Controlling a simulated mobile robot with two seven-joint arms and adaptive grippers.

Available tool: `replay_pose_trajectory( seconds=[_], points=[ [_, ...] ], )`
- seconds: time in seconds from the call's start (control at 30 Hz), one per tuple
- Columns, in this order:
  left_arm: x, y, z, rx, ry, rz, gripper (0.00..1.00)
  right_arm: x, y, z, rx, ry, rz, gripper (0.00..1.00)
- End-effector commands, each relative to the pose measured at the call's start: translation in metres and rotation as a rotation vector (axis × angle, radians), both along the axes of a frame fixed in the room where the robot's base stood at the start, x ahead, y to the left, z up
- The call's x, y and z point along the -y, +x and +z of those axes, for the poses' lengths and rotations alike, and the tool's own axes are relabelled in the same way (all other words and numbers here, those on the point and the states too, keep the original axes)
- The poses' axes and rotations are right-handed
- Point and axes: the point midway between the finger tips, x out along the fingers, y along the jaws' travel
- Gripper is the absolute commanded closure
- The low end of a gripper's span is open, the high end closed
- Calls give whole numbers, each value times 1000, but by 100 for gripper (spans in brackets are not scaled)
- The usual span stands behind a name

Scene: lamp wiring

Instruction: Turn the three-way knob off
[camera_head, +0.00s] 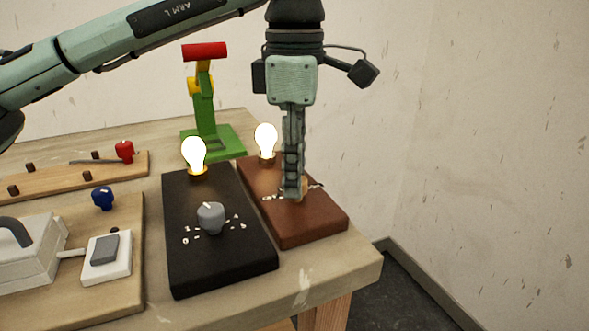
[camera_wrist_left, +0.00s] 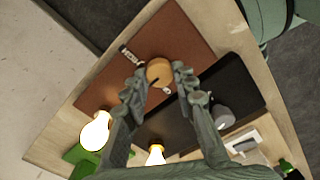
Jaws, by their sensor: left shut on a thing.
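A round tan knob (camera_wrist_left: 159,72) sits on the brown board (camera_head: 310,228), with white markings beside it. In the head view it is mostly hidden behind my left gripper (camera_head: 294,192), which points straight down over it. In the left wrist view the fingers of my left gripper (camera_wrist_left: 159,83) are on either side of the tan knob, shut on it. A grey knob (camera_head: 211,217) with a dial of white marks is on the black board (camera_head: 220,268). I cannot read which knob is three-way. The bulb (camera_head: 266,139) on the brown board is lit. My right gripper is not in view.
A second lit bulb (camera_head: 194,153) stands on the black board. A green stand with a red top (camera_head: 205,51) is behind. A white switch (camera_head: 106,257), a blue knob (camera_head: 103,197) and a red knob (camera_head: 124,150) are at left. The table's right edge is close to the brown board.

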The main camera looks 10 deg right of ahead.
Motion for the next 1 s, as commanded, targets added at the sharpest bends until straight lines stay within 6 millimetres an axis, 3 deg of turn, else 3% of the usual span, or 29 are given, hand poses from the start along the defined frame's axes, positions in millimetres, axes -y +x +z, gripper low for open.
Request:
replay_pose_trajectory(
  seconds=[0.2,1.0],
  points=[
    [0,0,-1,0,0,141,100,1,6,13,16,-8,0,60],
    [0,-1,0,2,-2,802,100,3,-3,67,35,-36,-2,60]
  ],
)
